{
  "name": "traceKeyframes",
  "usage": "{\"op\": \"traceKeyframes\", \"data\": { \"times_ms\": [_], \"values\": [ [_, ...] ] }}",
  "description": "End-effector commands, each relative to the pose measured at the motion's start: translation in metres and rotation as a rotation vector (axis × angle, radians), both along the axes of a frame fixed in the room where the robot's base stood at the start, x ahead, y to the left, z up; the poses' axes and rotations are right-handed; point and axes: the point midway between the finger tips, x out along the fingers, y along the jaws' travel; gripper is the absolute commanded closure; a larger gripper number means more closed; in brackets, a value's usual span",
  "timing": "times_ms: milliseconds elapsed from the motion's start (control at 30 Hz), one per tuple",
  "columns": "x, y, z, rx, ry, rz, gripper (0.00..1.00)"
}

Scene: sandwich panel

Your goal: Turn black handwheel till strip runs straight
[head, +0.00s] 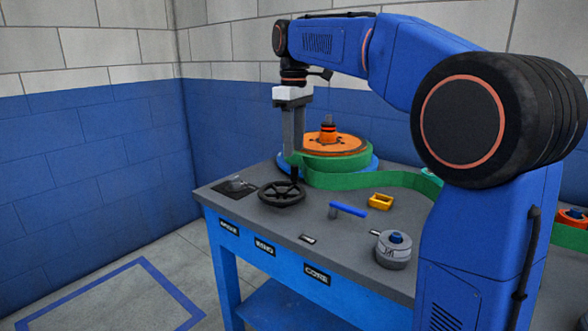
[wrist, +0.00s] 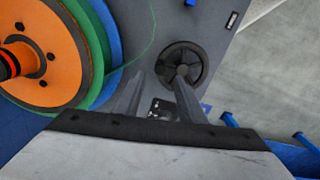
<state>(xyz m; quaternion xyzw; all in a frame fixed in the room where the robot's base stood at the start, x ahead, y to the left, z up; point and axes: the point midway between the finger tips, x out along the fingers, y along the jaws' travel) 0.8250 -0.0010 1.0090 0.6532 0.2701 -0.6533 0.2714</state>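The black handwheel (head: 282,195) lies flat near the front left of the grey bench top. It also shows in the wrist view (wrist: 194,68), just beyond the fingertips. My gripper (head: 293,152) points down above the wheel's back right side. In the wrist view my gripper (wrist: 158,80) has its fingers apart with nothing between them; the right fingertip overlaps the wheel's near rim, and contact cannot be told. The green strip (head: 405,179) leaves the orange-topped roll (head: 345,143) and bends rightward until my arm hides it. In the wrist view the strip (wrist: 153,35) is a thin curved line.
A blue lever (head: 348,209), a yellow block (head: 381,202) and a round grey dial (head: 393,252) stand right of the wheel on the bench (head: 330,255). A dark plate (head: 234,187) lies left of it. The floor at left is clear.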

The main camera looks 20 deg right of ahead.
Motion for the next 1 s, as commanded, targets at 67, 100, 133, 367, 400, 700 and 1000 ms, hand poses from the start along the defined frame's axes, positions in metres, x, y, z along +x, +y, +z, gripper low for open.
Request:
{"op": "traceKeyframes", "data": {
  "times_ms": [67,100,133,367,400,700,1000],
  "values": [
    [-0.001,0.000,-0.015,-0.001,0.002,0.000,0.64],
    [-0.001,0.000,-0.022,0.000,0.001,0.000,0.64],
    [-0.001,0.000,-0.027,0.000,0.001,0.000,0.64],
    [0.000,0.000,-0.060,0.000,0.000,0.000,0.64],
    [0.000,0.000,-0.064,0.000,0.000,0.000,0.64],
    [0.000,0.000,-0.077,0.000,-0.001,0.000,0.64],
    [0.000,0.000,-0.077,0.000,-0.001,0.000,0.90]
  ]
}}
